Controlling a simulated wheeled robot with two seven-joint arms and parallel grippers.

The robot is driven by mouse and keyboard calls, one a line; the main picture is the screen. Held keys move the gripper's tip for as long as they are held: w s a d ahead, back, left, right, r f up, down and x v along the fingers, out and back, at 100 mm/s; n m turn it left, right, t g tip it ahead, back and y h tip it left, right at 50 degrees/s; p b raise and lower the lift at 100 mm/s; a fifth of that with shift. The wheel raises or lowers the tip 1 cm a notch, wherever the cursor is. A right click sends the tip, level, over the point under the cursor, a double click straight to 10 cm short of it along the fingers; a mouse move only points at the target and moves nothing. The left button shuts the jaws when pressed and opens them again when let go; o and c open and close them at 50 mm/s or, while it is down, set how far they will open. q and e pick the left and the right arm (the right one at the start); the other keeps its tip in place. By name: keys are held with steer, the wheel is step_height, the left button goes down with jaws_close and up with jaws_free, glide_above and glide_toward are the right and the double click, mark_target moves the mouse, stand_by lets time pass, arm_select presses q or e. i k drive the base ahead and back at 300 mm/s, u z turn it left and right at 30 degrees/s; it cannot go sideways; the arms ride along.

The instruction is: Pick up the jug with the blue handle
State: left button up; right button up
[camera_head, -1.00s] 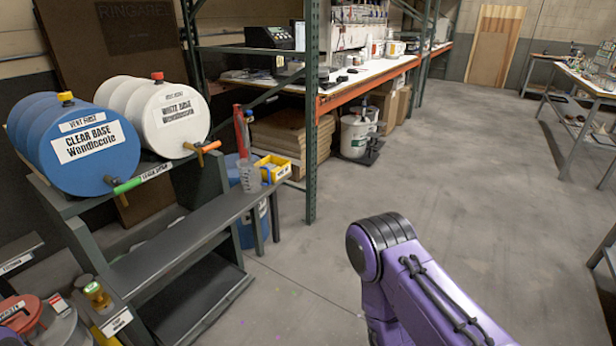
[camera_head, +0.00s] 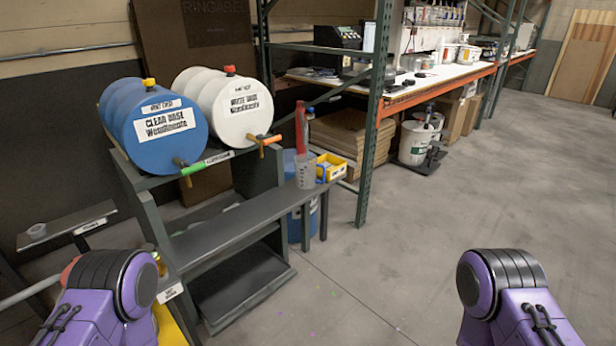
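A clear measuring jug (camera_head: 305,171) stands upright on the right end of the dark grey bench (camera_head: 232,226), below the drums. I cannot make out a blue handle on it at this size. Purple links of my two arms show at the lower left and lower right. Both grippers are out of the picture, so what they hold is hidden.
A blue drum (camera_head: 165,129) and a white drum (camera_head: 243,110) lie on a rack above the bench, their taps pointing forward. A yellow bin (camera_head: 331,168) is beside the jug. A green rack post (camera_head: 375,120) stands to its right. Open floor (camera_head: 400,230) lies ahead and right.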

mark_target(310, 173)
steer(key=z, duration=0.1)
steer(key=i, duration=1)
steer(key=z, duration=0.1)
